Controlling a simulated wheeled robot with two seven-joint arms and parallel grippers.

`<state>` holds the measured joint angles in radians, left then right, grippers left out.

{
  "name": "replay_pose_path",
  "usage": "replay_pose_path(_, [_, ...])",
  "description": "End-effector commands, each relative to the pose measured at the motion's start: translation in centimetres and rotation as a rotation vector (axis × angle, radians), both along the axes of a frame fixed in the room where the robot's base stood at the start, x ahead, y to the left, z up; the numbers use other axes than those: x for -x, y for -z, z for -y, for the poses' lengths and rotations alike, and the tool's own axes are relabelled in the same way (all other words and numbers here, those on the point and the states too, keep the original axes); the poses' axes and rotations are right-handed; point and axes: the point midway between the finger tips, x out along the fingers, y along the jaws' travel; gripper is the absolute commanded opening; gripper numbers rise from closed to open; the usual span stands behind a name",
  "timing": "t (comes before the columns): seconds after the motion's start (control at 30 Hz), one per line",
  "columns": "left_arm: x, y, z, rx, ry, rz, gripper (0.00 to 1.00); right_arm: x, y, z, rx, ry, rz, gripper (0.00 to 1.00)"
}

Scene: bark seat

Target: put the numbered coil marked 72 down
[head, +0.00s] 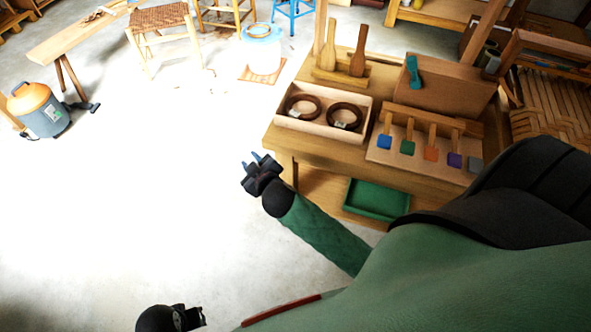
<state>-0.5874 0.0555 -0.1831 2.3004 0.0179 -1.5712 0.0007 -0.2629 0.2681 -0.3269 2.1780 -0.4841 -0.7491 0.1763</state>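Two dark brown coils lie side by side in a pale wooden tray (324,128) on the workbench. The left coil (290,101) and the right coil (357,118) each carry a small white tag, too small to read, so I cannot tell which is 72. My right gripper (255,160) is over the floor, left of the bench and apart from the tray. Its fingertips are spread with nothing visible between them. My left gripper (188,318) is at the bottom edge, partly cut off; its fingers are not clear.
A rack with several coloured-tipped tools (418,165) stands right of the tray. Wooden paddles in a block (338,78) and a box with a teal tool (440,90) are behind. A green bin (375,200) sits on the lower shelf.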

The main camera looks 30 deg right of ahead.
Motion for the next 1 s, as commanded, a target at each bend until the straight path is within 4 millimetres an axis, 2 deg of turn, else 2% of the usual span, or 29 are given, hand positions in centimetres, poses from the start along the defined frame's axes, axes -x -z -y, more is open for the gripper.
replay_pose_path(0.03, [0.0,0.0,0.0,0.000,0.000,0.000,0.36,2.4,2.3,0.4,-0.041,0.047,-0.112,0.27])
replay_pose_path(0.1, [0.0,0.0,0.0,0.000,0.000,0.000,0.36,6.0,5.5,0.7,-0.089,0.104,-0.281,0.27])
replay_pose_path(0.23, [0.0,0.0,0.0,-0.001,0.000,0.000,0.36,13.8,10.3,0.5,-0.174,0.172,-0.596,0.27])
replay_pose_path(0.3, [0.0,0.0,0.0,-0.001,0.000,0.000,0.36,17.9,11.9,-0.1,-0.213,0.187,-0.747,0.27])
replay_pose_path(0.4, [0.0,0.0,0.0,0.000,0.000,0.000,0.36,22.7,13.3,-0.9,-0.258,0.192,-0.922,0.27])
replay_pose_path(0.5, [0.0,0.0,0.0,0.000,0.000,0.000,0.36,26.0,13.8,-1.5,-0.285,0.187,-1.039,0.27])
replay_pose_path(0.6, [0.0,0.0,0.0,0.000,0.000,0.000,0.36,27.6,14.0,-1.8,-0.299,0.181,-1.097,0.27])
replay_pose_path(0.67, [0.0,0.0,0.0,0.000,0.000,0.000,0.36,28.0,14.0,-1.9,-0.302,0.179,-1.110,0.27])
replay_pose_path(1.0, [0.0,0.0,0.1,0.002,-0.002,0.000,0.36,27.9,14.0,-1.9,-0.301,0.179,-1.109,0.27])
